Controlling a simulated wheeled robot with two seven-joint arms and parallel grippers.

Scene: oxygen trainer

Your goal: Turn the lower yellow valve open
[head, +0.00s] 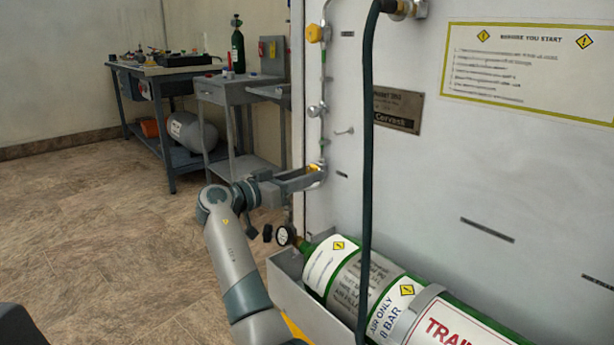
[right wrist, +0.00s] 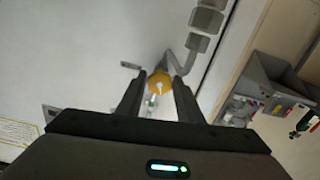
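The lower yellow valve (head: 318,166) sits low on the pipe along the left edge of the grey panel, partly hidden behind my right gripper in the head view. The right wrist view shows its round yellow knob (right wrist: 159,83) between the two finger ends. My right gripper (head: 314,174) reaches the valve from the left, its fingers apart, one on each side of the knob. I cannot tell whether the fingers touch it. My left gripper is not in view.
An upper yellow valve (head: 317,33) is higher on the same pipe. A dark hose (head: 367,150) hangs in front of the panel (head: 450,190). A green cylinder (head: 415,305) with a gauge (head: 285,235) lies below. Workbenches (head: 165,72) stand behind; the floor at left is clear.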

